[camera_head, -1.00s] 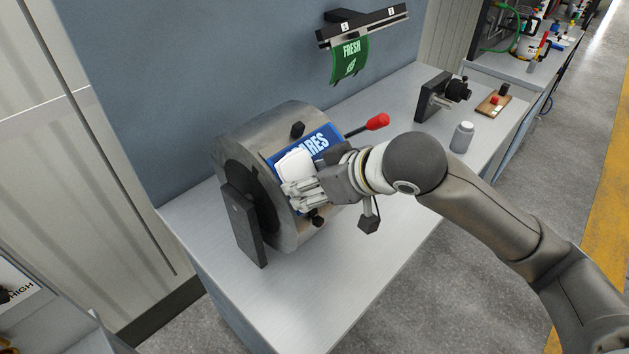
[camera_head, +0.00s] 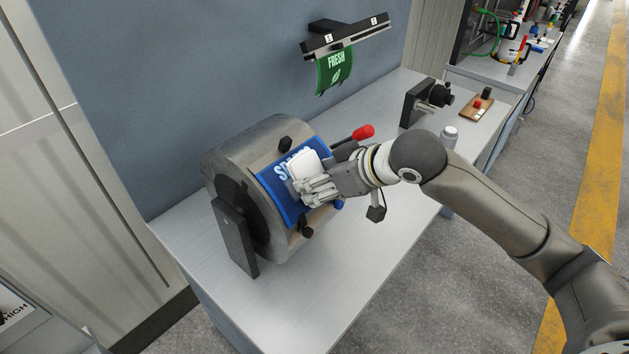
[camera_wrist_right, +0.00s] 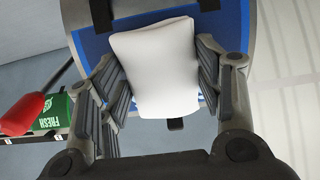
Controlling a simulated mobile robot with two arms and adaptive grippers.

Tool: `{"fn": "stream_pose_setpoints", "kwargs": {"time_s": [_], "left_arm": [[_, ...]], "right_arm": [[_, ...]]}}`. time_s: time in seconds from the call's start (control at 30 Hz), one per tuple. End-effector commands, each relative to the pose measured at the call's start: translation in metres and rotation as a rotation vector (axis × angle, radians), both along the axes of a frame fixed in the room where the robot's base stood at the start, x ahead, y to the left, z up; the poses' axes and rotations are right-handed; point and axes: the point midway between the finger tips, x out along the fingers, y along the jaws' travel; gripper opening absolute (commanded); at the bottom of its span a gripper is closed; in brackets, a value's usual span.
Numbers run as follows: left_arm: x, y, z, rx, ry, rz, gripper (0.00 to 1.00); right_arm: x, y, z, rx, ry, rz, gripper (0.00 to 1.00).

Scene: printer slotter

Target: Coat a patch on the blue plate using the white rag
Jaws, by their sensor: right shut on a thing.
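The blue plate (camera_head: 277,187) with white lettering is wrapped on the curved face of a grey metal drum (camera_head: 232,150) on the bench. The white rag (camera_head: 301,164) is a small pad held in my right gripper (camera_head: 312,184), against or just over the plate; exact contact cannot be told. In the right wrist view the rag (camera_wrist_right: 157,68) sits between the fingers of my right gripper (camera_wrist_right: 158,90), covering the middle of the plate (camera_wrist_right: 92,45). Part of the lettering is hidden by the rag and gripper. My left gripper is not in view.
A red-knobbed lever (camera_head: 362,132) sticks out behind my right gripper. A green FRESH sheet (camera_head: 336,70) hangs from a wall rail (camera_head: 345,37). A grey bottle (camera_head: 449,136) and a black clamp-like device (camera_head: 427,100) stand farther right. The bench front (camera_head: 300,305) is clear.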

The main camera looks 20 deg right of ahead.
Motion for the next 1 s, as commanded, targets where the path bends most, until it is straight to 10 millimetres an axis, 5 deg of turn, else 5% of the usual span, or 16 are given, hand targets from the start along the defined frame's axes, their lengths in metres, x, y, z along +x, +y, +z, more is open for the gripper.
{"fn": "stream_pose_setpoints", "kwargs": {"time_s": [1.0], "left_arm": [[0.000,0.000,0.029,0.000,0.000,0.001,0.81]], "right_arm": [[0.028,-0.042,0.001,-0.002,0.001,-0.004,0.41]]}}
